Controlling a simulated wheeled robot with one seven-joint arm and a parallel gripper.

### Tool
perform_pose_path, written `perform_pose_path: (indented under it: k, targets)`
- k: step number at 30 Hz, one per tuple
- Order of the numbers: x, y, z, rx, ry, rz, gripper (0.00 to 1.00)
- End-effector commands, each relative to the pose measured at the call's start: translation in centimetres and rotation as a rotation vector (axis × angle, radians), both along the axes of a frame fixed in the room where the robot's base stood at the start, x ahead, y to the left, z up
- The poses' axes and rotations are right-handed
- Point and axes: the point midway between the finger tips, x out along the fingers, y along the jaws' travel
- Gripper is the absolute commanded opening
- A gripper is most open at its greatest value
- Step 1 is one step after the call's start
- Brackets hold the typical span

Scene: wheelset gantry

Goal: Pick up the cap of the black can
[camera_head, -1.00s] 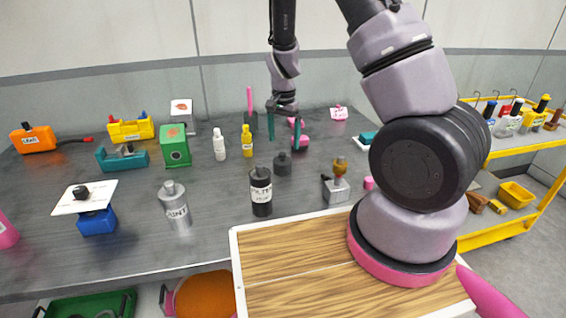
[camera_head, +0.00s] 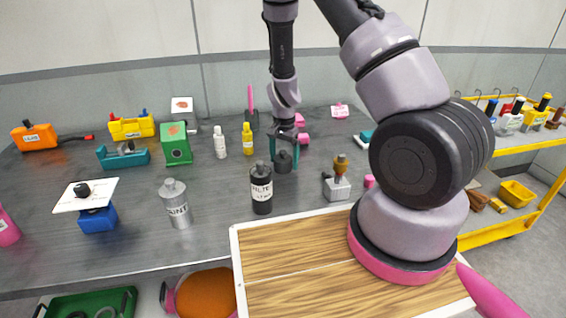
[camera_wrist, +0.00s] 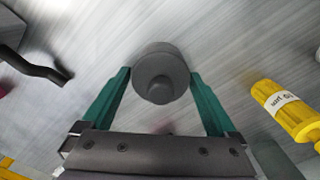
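Nothing is held. In the head view the cap is partly hidden by my gripper.
A yellow bottle (camera_head: 247,140) and white bottle (camera_head: 220,143) stand to the left. A grey block with a brass-coloured knob (camera_head: 337,186) stands to the right. Pink pieces (camera_head: 303,138) lie behind.

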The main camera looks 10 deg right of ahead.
Motion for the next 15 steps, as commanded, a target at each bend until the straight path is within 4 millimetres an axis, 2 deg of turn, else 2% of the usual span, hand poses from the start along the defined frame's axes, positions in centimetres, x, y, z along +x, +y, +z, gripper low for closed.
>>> perform_pose_path:
  k: [1, 4, 5, 11, 15]
  targets:
    - [0.0, 0.0, 0.0, 0.0, 0.0, 0.0, 0.69]
    - [0.0, 0.0, 0.0, 0.0, 0.0, 0.0, 0.31]
    - [0.0, 0.0, 0.0, 0.0, 0.0, 0.0, 0.27]
    - [0.0, 0.0, 0.1, 0.0, 0.0, 0.0, 0.27]
    - [0.1, 0.1, 1.2, 0.001, -0.003, 0.0, 0.27]
